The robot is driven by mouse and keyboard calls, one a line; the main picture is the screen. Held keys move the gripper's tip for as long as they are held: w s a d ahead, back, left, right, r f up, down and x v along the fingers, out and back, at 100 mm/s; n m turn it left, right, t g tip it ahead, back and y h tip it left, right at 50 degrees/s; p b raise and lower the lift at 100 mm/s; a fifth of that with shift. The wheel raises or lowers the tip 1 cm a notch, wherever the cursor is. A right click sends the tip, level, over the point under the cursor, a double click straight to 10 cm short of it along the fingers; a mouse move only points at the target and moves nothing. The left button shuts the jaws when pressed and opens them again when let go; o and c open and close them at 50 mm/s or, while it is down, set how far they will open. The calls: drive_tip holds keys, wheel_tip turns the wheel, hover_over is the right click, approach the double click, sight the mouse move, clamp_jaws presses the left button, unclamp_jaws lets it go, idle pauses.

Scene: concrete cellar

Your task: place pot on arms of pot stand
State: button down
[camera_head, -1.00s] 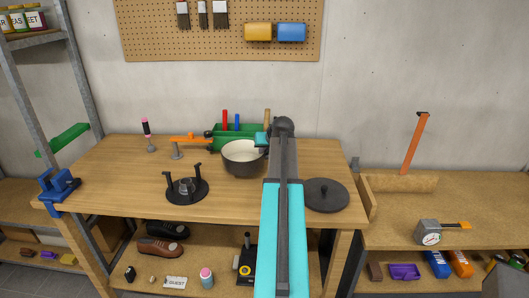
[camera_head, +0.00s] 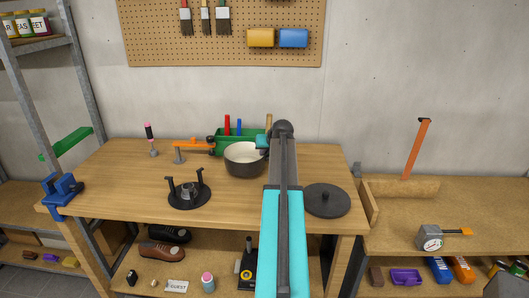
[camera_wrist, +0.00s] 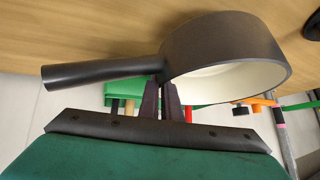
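The pot (camera_head: 243,164), dark grey outside and cream inside, is upright over the bench's back middle, right of the stand. Whether its base is clear of the wood is hard to tell. My gripper (camera_wrist: 161,85) is shut on its rim beside the dark handle (camera_wrist: 95,72), one finger on each side of the wall. The fingertips are partly hidden by the pot. In the head view my arm covers the handle, and my gripper (camera_head: 262,145) shows at the pot's right rim. The black pot stand (camera_head: 188,196), a round base with upright arms, stands empty at the front left.
An orange-armed tool (camera_head: 190,146) stands behind the stand, left of the pot. A green tool box (camera_head: 228,134) is close behind the pot. A dark round lid (camera_head: 326,201) lies right of my arm. A blue vice (camera_head: 62,190) sits at the left edge. Bench wood between pot and stand is clear.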

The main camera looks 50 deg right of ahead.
sight(264, 158)
drive_tip(key=shift+f+p, duration=0.65)
drive_tip(key=shift+f, duration=0.85)
drive_tip(key=c, duration=2.4)
unclamp_jaws()
drive_tip(key=shift+f, duration=0.25)
drive_tip(key=o, duration=0.4)
drive_tip(key=shift+r, duration=0.15)
drive_tip(key=shift+b+v, duration=1.3)
drive_tip(key=shift+v, duration=4.75)
drive_tip(key=shift+o, duration=0.4)
